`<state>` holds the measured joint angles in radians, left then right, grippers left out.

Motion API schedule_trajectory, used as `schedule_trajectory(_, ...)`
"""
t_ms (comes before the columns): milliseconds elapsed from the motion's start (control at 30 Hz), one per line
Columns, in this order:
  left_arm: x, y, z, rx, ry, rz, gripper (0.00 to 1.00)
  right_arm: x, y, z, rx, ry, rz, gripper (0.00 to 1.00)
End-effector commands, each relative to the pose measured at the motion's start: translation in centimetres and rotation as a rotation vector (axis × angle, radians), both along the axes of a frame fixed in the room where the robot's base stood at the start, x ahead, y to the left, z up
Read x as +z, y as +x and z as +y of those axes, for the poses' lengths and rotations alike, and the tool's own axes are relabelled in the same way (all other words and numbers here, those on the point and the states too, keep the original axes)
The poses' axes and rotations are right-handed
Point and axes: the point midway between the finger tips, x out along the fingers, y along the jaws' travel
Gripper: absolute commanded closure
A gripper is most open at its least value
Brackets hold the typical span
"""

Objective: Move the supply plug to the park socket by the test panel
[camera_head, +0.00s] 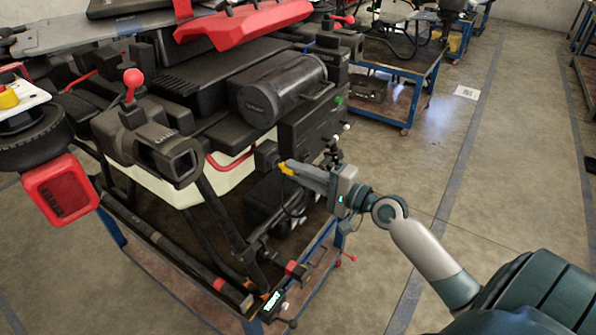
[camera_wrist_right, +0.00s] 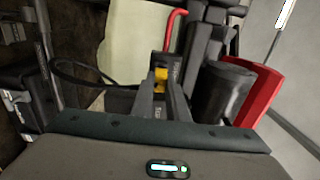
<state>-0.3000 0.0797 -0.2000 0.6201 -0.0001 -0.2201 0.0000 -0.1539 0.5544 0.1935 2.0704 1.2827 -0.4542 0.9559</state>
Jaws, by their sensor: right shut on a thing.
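My right gripper (camera_head: 287,168) reaches in from the right at the drone's near side. Its fingers are shut on the supply plug, of which a yellow part (camera_wrist_right: 160,78) shows between the fingertips; the rest is mostly hidden. The plug is at a small black block (camera_head: 266,155) on the drone; I cannot tell whether it is seated in it. A dark cable (camera_wrist_right: 85,78) loops to the left in the right wrist view. A small unit with a lit green display (camera_head: 272,304) sits at the cart's near corner, perhaps the test panel. I cannot make out the park socket for sure. My left gripper is out of view.
The large black drone with red parts (camera_head: 243,25) fills a blue-framed cart (camera_head: 190,290). A dark cylinder (camera_head: 278,90) and a camera-like box (camera_head: 168,152) stick out near the gripper. Floor (camera_head: 500,200) to the right is mostly clear. Another cart (camera_head: 405,70) stands behind.

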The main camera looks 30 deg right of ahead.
Motion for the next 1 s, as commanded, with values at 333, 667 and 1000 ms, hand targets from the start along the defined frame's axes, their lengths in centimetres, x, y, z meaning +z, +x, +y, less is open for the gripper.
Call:
schedule_trajectory(333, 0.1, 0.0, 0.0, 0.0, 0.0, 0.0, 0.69, 0.0, 0.3, 0.1, 0.0, 0.001, -0.001, 1.0)
schedule_trajectory(667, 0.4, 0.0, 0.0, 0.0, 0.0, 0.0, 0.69, 0.0, 1.0, 0.4, 0.0, 0.001, -0.001, 1.0)
schedule_trajectory(1000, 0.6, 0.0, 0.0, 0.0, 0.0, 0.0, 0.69, 0.0, 1.6, 0.6, -0.001, 0.0, -0.001, 1.0)
